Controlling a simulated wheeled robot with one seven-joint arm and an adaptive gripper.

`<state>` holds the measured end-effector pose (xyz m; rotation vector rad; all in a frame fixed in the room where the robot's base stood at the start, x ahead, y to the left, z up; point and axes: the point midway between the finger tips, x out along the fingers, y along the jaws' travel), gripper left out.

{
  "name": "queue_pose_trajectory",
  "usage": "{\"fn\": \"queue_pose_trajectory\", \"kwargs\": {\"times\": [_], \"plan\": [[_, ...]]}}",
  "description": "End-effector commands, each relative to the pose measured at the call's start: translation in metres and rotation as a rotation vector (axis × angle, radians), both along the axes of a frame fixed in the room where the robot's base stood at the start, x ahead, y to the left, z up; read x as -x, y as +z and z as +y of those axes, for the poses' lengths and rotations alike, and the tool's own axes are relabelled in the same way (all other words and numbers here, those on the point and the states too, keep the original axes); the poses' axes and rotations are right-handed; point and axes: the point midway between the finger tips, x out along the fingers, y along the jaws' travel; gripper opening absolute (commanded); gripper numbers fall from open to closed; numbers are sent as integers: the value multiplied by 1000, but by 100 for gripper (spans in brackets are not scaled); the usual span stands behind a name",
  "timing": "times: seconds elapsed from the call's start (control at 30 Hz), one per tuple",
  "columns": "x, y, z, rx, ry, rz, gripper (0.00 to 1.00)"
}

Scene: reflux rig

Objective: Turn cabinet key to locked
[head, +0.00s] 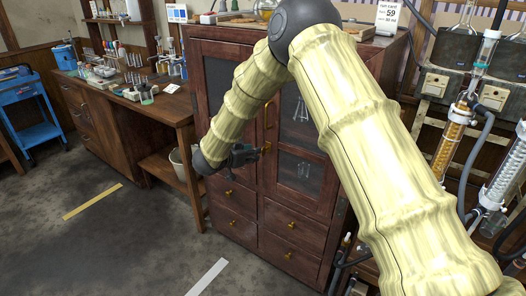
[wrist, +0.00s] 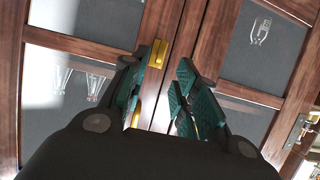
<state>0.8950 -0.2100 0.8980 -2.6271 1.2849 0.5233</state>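The dark red wooden cabinet (head: 230,115) has glass-paned doors and drawers with brass knobs. My gripper (head: 256,152) is at the middle of the doors, close to a small brass piece (head: 267,147) that may be the key or its lock. In the wrist view my gripper (wrist: 158,88) has its teal-padded fingers spread, with a gap between them and nothing visibly held. A brass plate (wrist: 158,53) sits on the door just beyond the fingertips. More brass shows low behind the fingers, partly hidden. I cannot make out the key's shape or its turn.
A tall brass handle (head: 268,115) stands on the door above the gripper. A metal fitting (wrist: 299,130) is at the right in the wrist view. A wooden bench (head: 120,95) with glassware is left, and glass columns (head: 450,140) are right. The floor in front is open.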

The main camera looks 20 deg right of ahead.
Motion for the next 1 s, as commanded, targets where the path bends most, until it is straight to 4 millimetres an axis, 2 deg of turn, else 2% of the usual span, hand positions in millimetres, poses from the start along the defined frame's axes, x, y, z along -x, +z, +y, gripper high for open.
{"fn": "queue_pose_trajectory", "kwargs": {"times": [0.2,0.5,0.97,1.0], "plan": [[-20,-13,-28,0,-2,0,29],[-42,-29,-55,-1,0,-1,29],[-48,-33,-62,0,1,0,29],[-48,-33,-62,0,1,0,24]]}}
